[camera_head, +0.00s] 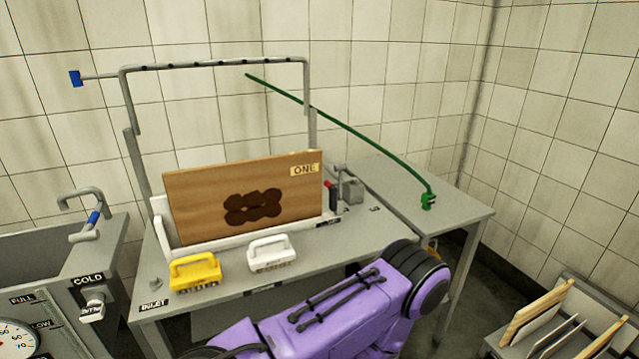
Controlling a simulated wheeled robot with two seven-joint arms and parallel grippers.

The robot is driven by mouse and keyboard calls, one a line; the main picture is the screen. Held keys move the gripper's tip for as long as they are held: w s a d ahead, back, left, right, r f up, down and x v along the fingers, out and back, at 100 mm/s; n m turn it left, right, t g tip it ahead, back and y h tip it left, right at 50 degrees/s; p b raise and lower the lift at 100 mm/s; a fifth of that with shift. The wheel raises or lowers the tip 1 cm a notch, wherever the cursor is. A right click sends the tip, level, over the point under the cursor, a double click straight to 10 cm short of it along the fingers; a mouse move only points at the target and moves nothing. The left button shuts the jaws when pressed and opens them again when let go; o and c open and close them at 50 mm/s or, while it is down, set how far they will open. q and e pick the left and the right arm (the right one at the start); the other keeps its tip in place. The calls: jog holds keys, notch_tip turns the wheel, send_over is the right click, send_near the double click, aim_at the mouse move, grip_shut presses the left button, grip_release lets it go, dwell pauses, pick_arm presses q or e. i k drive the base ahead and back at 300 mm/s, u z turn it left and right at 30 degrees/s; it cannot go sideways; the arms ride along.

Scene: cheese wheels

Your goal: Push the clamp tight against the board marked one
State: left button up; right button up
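The wooden board marked ONE (200,195) stands upright in a white holder (190,249) on the grey table. It has a dark brown stain in its middle. What looks like the clamp (352,190), a grey metal block with a lever and a red part, sits just right of the board's right edge. I cannot tell whether it touches the board. A purple arm of mine crosses the front of the table, below the clamp. Neither of my grippers shows in this view.
A yellow brush (195,271) and a white brush (271,253) lie in front of the board. A grey pipe frame (215,63) rises behind it. A green hose (345,125) runs to the right table. A sink stands left; a rack of boards (540,312) stands lower right.

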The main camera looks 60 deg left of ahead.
aim_at(335, 205)
jog(key=k, duration=0.2)
jog(key=u, duration=0.95)
